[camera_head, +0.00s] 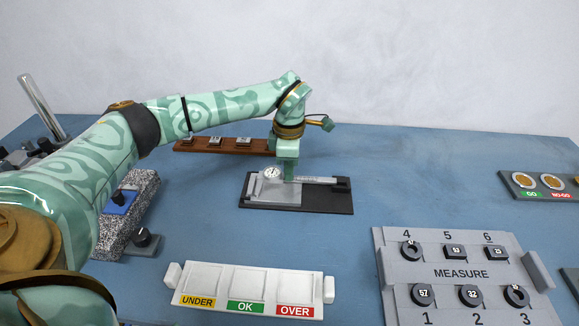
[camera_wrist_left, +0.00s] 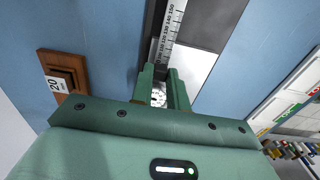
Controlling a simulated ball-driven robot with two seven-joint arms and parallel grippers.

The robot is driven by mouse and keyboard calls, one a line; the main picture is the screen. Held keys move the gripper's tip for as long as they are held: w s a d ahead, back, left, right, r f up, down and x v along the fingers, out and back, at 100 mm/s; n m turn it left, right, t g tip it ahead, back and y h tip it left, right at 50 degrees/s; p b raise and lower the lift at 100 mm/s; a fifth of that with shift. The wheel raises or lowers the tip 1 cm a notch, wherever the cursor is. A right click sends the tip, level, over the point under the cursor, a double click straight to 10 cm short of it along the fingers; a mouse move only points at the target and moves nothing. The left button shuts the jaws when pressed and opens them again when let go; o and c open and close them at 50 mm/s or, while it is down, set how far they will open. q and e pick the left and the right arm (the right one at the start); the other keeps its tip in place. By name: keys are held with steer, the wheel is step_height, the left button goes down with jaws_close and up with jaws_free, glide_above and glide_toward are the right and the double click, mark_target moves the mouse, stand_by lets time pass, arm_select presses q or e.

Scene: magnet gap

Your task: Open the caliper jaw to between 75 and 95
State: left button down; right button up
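The caliper (camera_head: 275,190) lies on a dark base plate (camera_head: 325,205) in the middle of the table, with a round dial at its left and a scale bar running right. My left gripper (camera_head: 289,179) points down onto it, just right of the dial. In the left wrist view, the two fingers (camera_wrist_left: 161,76) stand close on both sides of a small dark block on the caliper, with no clear gap showing. The scale (camera_wrist_left: 170,30) runs away beyond them, and the dial (camera_wrist_left: 158,96) shows partly between the fingers. The dial's reading is too small to tell. My right gripper is not in view.
A brown rack (camera_head: 225,146) with small blocks stands behind. In front are a tray (camera_head: 247,286) marked UNDER, OK and OVER and a grey MEASURE board (camera_head: 460,272) with numbered pieces. A GO/NO-GO holder (camera_head: 540,194) is at right. Table right of the caliper is clear.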

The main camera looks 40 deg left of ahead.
mark_target(322, 179)
arm_select(q)
steer(key=w+d, duration=0.1)
steer(key=d, duration=0.1)
steer(key=w+d, duration=0.3)
steer(key=d, duration=0.1)
steer(key=shift+w+d+p, duration=0.15)
steer(key=shift+d+p, duration=0.25)
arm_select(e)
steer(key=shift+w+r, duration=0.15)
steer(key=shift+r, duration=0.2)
arm_select(q)
steer(key=c, duration=1.4)
jaws_free()
steer(key=shift+o, duration=0.2)
